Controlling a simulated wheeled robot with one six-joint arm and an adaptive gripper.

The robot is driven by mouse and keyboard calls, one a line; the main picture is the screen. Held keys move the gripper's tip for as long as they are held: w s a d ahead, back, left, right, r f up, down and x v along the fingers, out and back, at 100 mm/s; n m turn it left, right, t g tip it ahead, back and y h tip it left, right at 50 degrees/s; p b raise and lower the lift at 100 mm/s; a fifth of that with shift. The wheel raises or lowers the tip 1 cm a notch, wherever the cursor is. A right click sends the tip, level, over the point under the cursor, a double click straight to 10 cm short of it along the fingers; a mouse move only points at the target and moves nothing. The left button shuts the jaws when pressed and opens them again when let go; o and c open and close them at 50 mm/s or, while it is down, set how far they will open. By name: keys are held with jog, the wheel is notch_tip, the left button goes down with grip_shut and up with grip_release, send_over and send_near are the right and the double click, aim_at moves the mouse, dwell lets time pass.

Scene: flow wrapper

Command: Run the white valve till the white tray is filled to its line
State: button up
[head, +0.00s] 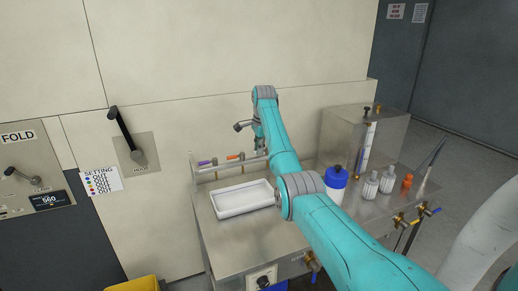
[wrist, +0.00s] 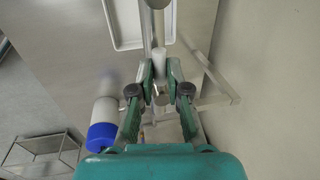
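The white tray (head: 243,211) sits on the steel bench under the rail of valves; its rim (wrist: 113,45) also shows at the top of the wrist view. Its inside looks pale, and I cannot make out a fill line or a liquid level. The white valve handle (wrist: 159,56) shows in the wrist view, hidden behind my arm in the head view. My gripper (wrist: 160,76) has its fingers drawn in on either side of this handle and appears shut on it.
Purple (head: 204,163) and orange (head: 233,157) valve handles stand on the rail left of my arm. A blue-capped white bottle (head: 335,184), clear bottles (head: 370,187) and a steel box (head: 352,138) stand on the right. The wall is close behind.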

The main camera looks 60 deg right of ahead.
jog(key=shift+s, duration=0.1)
grip_shut()
jog(key=n, duration=0.2)
jog(key=s+n, duration=0.1)
jog(key=n, duration=0.1)
jog(key=shift+s+a+y, duration=0.15)
jog(key=shift+s+y, duration=0.05)
jog(key=shift+y, duration=0.2)
jog(key=shift+s+d+n+y, duration=0.35)
jog(key=shift+s+n, duration=0.25)
jog(key=shift+n, duration=1.55)
jog(key=shift+s+d+n+y, duration=0.35)
jog(key=shift+s+n, duration=0.3)
jog(key=shift+n, duration=1.55)
jog(key=shift+s+d+n+y, duration=0.35)
jog(key=shift+s+n, duration=0.25)
jog(key=shift+n, duration=1.55)
jog(key=shift+g, duration=0.3)
jog(key=o, duration=0.7)
grip_release()
